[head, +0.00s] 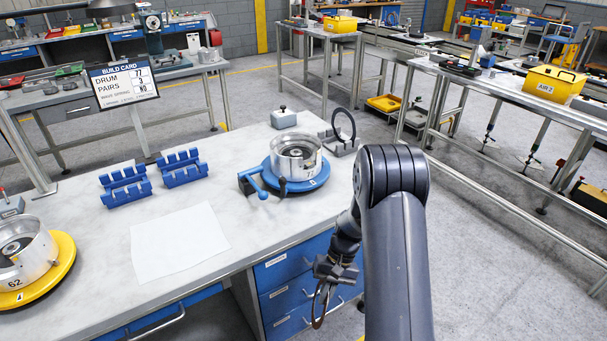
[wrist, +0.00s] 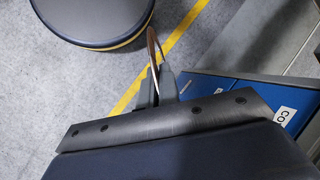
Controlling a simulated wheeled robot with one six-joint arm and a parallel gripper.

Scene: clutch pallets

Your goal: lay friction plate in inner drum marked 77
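My gripper (head: 330,274) hangs beyond the bench's front edge, in front of the blue drawers. It is shut on a thin brownish ring, the friction plate (head: 318,308), which hangs below it nearly edge-on. In the wrist view the fingers (wrist: 159,88) pinch the plate (wrist: 153,48), also nearly edge-on. A silver drum (head: 296,158) sits on a blue round base (head: 318,182) at the back right of the bench; I cannot read its number. Another silver drum (head: 22,255), marked 62, sits on a yellow base (head: 62,270) at the left. The build card (head: 123,84) reads drum 77, pairs 3.
Blue slotted racks (head: 125,190) stand mid-bench, behind a white sheet (head: 178,242). A blue-handled lever (head: 255,186) is beside the blue base. A dark ring (head: 343,124) stands upright on a grey holder behind it. The bench front right is clear.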

